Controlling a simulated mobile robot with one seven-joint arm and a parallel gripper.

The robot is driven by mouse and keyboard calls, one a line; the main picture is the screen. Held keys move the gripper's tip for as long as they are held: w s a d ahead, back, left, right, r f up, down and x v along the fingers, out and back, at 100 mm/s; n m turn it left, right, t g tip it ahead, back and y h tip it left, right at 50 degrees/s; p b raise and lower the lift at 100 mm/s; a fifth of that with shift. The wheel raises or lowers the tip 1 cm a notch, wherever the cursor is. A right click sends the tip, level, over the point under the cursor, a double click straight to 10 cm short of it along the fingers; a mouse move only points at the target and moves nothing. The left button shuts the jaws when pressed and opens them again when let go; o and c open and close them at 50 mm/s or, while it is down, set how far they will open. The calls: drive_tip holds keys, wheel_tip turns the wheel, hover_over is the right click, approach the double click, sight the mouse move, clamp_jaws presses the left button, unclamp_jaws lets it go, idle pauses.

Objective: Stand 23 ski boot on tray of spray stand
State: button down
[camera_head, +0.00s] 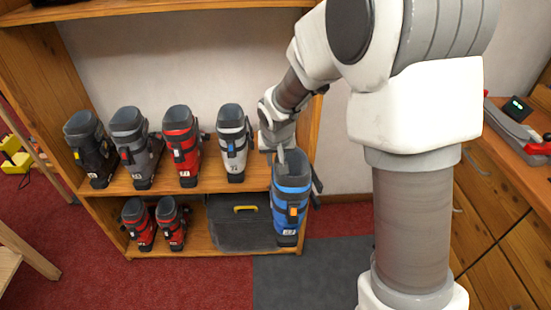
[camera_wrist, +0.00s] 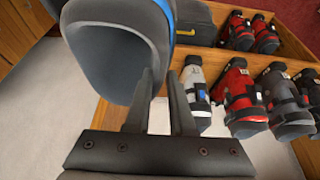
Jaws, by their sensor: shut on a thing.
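A blue and dark grey ski boot (camera_head: 289,212) hangs nearly upright in front of the right end of the shelf unit, cuff up and sole down. Its small white label is too small to read surely. My gripper (camera_head: 280,154) is shut on the boot's upper cuff. In the wrist view the boot (camera_wrist: 112,45) fills the upper left, with the fingers of my gripper (camera_wrist: 162,85) at its cuff edge. No spray stand or tray is recognisable in either view.
A wooden shelf (camera_head: 205,186) bears black, grey, red and white boots; small red boots (camera_head: 138,222) and a grey case (camera_head: 235,222) stand below. A wooden drawer bench (camera_head: 500,215) with a grey device (camera_head: 515,125) is at right. Carpet in front is clear.

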drive_tip(key=s+b, duration=1.4)
drive_tip(key=s, duration=1.8)
drive_tip(key=shift+s+a, duration=0.15)
drive_tip(key=shift+s, duration=0.05)
drive_tip(key=shift+r, duration=0.1)
wheel_tip(320, 180, up, 34)
drive_tip(key=p, duration=2.5)
drive_tip(key=shift+r, duration=0.2)
drive_tip(key=shift+w, duration=0.1)
